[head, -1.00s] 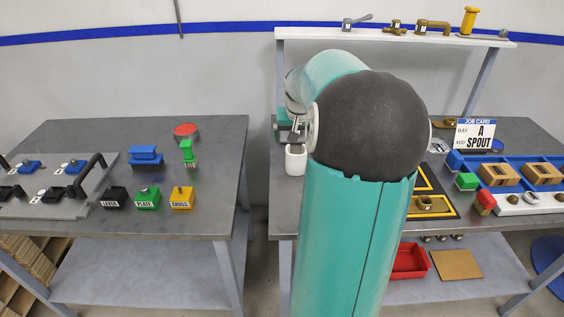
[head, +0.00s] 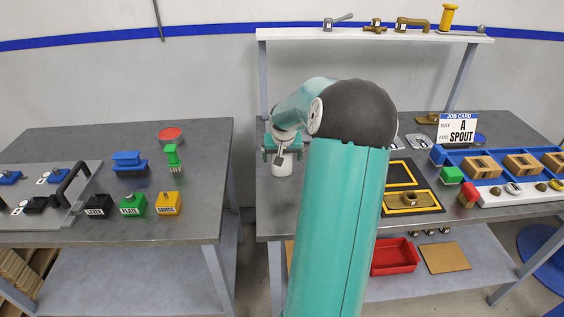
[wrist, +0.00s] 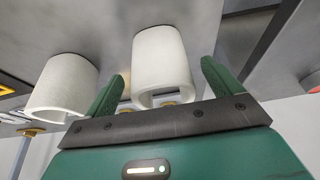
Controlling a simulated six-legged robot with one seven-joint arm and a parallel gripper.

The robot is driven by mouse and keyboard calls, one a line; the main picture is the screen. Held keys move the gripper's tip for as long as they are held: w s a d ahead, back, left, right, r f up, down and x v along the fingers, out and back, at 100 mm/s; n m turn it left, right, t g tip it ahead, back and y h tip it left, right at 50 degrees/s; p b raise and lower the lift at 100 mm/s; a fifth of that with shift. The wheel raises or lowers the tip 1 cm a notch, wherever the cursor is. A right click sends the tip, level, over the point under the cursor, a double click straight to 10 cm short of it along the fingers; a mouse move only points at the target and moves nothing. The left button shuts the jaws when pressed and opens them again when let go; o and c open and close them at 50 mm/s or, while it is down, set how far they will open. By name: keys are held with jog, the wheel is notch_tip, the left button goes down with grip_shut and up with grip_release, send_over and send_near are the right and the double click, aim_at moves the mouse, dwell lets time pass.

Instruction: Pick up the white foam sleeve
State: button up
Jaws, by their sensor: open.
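The white foam sleeve (head: 282,166) stands at the left end of the right-hand table, with my gripper (head: 283,148) over its top. In the wrist view, a white hollow sleeve (wrist: 162,62) sits between the two green fingers of my gripper (wrist: 162,70). The fingers are apart, one on each side of it, with a gap visible at the right finger. A second white hollow sleeve (wrist: 62,88) stands outside the left finger. Brass-coloured parts show at the ends of both sleeves. My arm hides part of the table in the head view.
A yellow-and-black framed mat (head: 430,202) with a brass part lies right of my arm. A blue tray (head: 492,166) holds wooden blocks further right. A job card (head: 457,129) reads bay A, add spout. A shelf (head: 380,35) with taps stands behind. A gap separates the left table (head: 205,205).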

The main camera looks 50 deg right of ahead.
jog(key=x, duration=0.2)
jog(key=shift+w+f, duration=0.1)
jog(key=shift+f, duration=0.15)
jog(key=c, duration=1)
jog(key=shift+c, duration=0.3)
jog(key=shift+r, duration=0.15)
